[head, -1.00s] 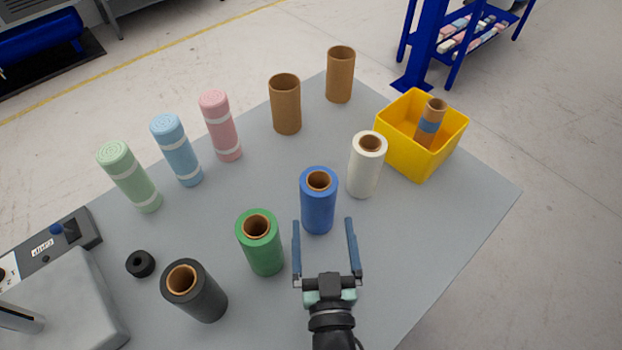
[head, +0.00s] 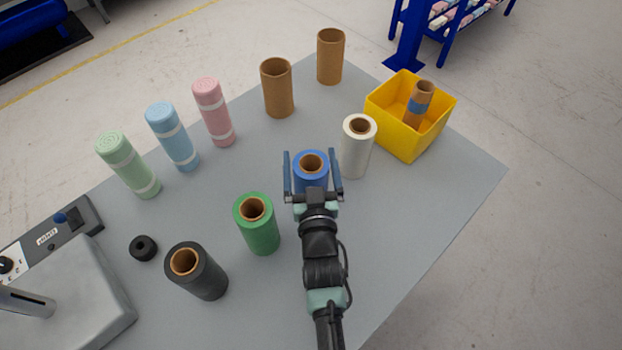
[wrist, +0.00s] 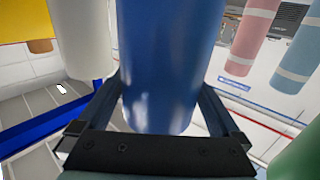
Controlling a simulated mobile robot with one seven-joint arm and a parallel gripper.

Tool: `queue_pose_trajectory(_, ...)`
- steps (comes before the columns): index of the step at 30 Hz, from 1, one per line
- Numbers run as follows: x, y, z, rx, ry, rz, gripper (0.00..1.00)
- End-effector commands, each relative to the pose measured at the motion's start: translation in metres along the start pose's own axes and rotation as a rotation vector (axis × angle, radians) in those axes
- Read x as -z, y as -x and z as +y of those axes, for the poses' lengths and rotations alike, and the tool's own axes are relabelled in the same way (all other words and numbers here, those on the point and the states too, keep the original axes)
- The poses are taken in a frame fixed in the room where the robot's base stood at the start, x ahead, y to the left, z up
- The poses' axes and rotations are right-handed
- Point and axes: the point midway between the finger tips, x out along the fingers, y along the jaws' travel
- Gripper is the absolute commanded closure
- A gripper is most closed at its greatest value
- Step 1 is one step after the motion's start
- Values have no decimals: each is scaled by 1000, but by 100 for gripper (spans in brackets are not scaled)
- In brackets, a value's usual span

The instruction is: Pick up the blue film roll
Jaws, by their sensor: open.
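The blue film roll (head: 311,167) stands upright on the grey table in the head view, its brown core showing at the top. My gripper (head: 313,160) is open, with one finger on each side of the roll. In the wrist view the blue roll (wrist: 168,65) fills the middle between the two fingers (wrist: 160,110). Some space shows between the fingers and the roll in the head view; I cannot tell whether either touches. The lower part of the roll is hidden behind my gripper in the head view.
The white roll (head: 357,150) stands close at the right, the green roll (head: 259,228) at the lower left. A yellow bin (head: 408,132) holds a brown tube. A black roll (head: 204,280), brown tubes (head: 278,95) and pastel rolls (head: 213,112) stand around. Bare table lies right of my arm.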

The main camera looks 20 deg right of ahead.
Motion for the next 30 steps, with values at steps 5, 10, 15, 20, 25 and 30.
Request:
queue_pose_trajectory(5,0,-7,0,0,0,0,0)
queue_pose_trajectory(10,0,-7,0,0,0,0,0)
queue_pose_trajectory(15,0,-7,0,0,0,0,31)
queue_pose_trajectory(20,0,-6,0,0,0,0,59)
queue_pose_trajectory(25,0,-6,0,0,0,0,90)
queue_pose_trajectory(30,2,-7,0,0,0,4,100)
